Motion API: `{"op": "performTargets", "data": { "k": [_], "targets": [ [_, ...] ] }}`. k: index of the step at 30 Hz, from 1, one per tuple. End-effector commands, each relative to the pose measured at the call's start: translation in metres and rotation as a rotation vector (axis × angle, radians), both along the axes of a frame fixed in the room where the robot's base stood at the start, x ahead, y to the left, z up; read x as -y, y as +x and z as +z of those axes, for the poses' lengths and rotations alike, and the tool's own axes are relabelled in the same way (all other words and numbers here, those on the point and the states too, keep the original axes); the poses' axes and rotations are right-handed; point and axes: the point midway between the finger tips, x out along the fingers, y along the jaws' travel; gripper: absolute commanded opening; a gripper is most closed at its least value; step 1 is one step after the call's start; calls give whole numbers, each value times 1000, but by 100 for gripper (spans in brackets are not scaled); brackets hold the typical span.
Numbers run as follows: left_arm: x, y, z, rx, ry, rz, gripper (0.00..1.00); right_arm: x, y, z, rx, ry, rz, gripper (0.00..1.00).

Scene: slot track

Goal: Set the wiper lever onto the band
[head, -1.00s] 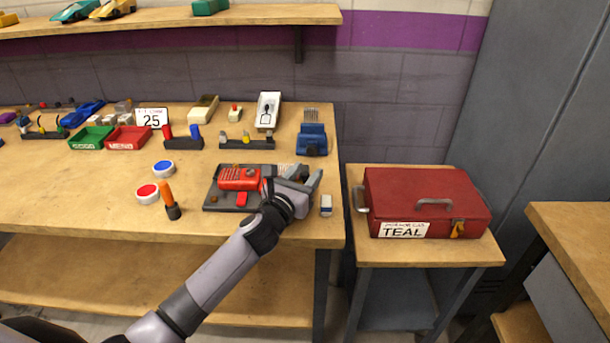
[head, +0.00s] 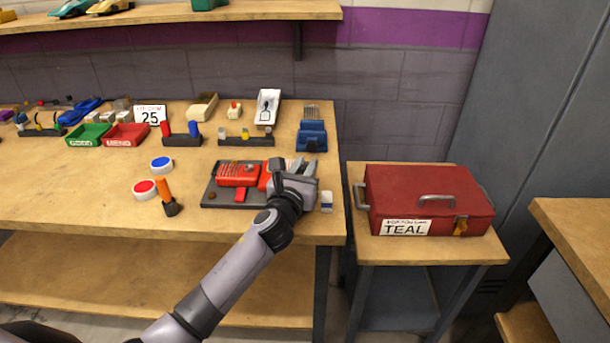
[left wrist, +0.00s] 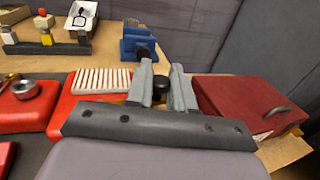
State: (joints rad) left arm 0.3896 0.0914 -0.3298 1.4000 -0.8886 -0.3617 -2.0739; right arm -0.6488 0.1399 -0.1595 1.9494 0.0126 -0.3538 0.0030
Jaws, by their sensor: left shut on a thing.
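My left gripper (head: 304,168) is at the right end of the dark board (head: 215,197) that carries the red controller (head: 238,174). In the left wrist view, the gripper (left wrist: 162,82) is shut on a small part with a black knob (left wrist: 162,84), which looks like the wiper lever. The fingers hide most of it. The white ribbed band (left wrist: 98,79) lies on a red body just left of the fingers. I cannot tell whether the held part touches anything.
An orange-handled screwdriver (head: 166,195) stands left of the board. A red toolbox (head: 430,196) sits on the side table at right.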

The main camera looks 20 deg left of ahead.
Motion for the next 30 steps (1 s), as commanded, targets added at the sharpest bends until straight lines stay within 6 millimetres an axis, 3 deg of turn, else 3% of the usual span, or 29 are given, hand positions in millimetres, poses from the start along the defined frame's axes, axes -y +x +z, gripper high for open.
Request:
{"op": "performTargets", "data": {
  "k": [1,6,18,30],
  "targets": [
    [1,2,-5,2,-4,34,0,0,0,-11,-1,1,-1,55],
    [-3,9,-4,2,-3,170,0,-2,1,-23,-9,11,-3,55],
    [-14,21,-2,1,-1,433,0,-11,4,-32,-11,30,10,55],
    [-19,23,-1,-2,-1,521,0,-10,6,-34,-13,27,13,55]
  ]
}}
